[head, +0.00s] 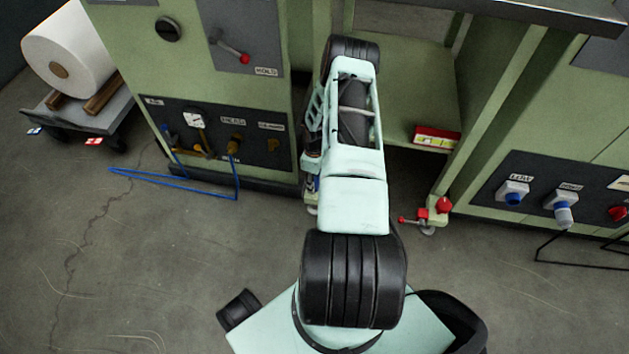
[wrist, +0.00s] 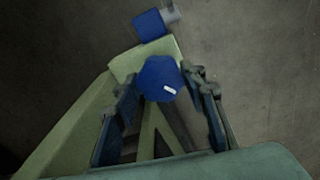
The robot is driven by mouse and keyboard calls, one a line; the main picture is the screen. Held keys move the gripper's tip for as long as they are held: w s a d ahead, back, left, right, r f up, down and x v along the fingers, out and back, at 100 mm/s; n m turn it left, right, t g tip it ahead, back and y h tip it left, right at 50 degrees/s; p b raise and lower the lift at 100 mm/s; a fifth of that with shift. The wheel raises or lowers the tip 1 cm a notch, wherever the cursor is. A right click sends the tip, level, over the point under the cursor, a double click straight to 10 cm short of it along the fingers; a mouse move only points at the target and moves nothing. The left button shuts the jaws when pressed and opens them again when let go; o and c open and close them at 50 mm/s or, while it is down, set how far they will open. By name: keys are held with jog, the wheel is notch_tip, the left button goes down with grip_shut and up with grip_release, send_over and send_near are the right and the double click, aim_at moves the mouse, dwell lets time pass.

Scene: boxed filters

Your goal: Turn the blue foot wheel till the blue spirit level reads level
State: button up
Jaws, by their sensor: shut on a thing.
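The blue foot wheel (wrist: 160,78) shows in the wrist view as a rounded knob with a white mark on its face. My gripper (wrist: 164,84) is shut on it, one dark finger on each side. A blue block (wrist: 151,25) with a grey end sits just beyond the wheel, by the pale green foot (wrist: 146,58). In the head view my arm hides most of this foot and the wheel; only a sliver of blue shows beside the arm. The blue spirit level is not visible in either view, so its reading cannot be told.
A red foot wheel (head: 444,204) with a red lever stands right of my arm. A red spirit level (head: 437,137) lies on the green frame above it. A blue hose (head: 180,184) loops on the floor at left. Control panels flank the frame.

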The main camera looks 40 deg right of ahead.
jog(key=o, duration=1.2)
jog(key=shift+c, duration=0.2)
notch_tip(320, 180, up, 12)
jog(key=shift+w, duration=0.1)
dwell(0.3)
